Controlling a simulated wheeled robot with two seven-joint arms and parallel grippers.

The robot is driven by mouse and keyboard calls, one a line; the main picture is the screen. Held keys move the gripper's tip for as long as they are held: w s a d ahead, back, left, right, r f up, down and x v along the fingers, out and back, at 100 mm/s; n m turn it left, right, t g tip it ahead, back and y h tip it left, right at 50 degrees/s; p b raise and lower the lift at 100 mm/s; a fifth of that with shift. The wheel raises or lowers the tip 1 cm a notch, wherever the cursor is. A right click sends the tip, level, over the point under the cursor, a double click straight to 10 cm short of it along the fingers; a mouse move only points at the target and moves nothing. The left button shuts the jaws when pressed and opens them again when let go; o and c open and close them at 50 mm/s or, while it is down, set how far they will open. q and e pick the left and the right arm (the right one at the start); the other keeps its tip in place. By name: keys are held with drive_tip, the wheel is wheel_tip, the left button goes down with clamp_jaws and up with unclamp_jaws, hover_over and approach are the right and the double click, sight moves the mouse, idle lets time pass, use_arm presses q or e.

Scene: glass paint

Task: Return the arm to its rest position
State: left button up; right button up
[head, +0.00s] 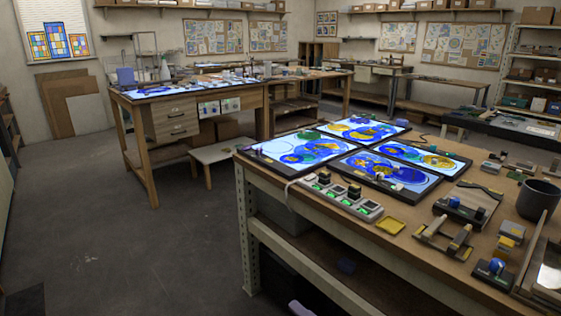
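Neither of my grippers can be made out in the head view, and no arm of mine shows clearly. A small pale purple-grey shape shows at the bottom edge, and I cannot tell what it is. The near workbench (277,183) stands at the right. Glowing panels with blue, yellow and green painted glass, such as the front left panel (290,151) and the front right panel (390,172), lie on it.
A power strip (341,197) with lit green switches lies along the bench's front edge. A yellow tray (390,226), a dark mug (538,199) and several tools crowd the bench's right part. A wooden desk (143,136) and a low stool (217,152) stand behind. The floor at left is open.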

drive_tip(key=s+d+f+m+g+h, duration=0.1)
drive_tip(key=s+d+f+m+h, duration=0.2)
drive_tip(key=s+m, duration=0.5)
drive_tip(key=s+d+f+m+g+h, duration=0.2)
drive_tip(key=s+d+f+m+h, duration=0.1)
drive_tip(key=s+d+f+m, duration=0.2)
drive_tip(key=s+d+f+m+g+h, duration=0.1)
drive_tip(key=s+d+f+m+h, duration=0.3)
drive_tip(key=s+f+m, duration=0.4)
drive_tip(key=s+m, duration=0.3)
drive_tip(key=s, duration=0.1)
drive_tip(key=shift+d+g, duration=0.25)
drive_tip(key=shift+g, duration=0.15)
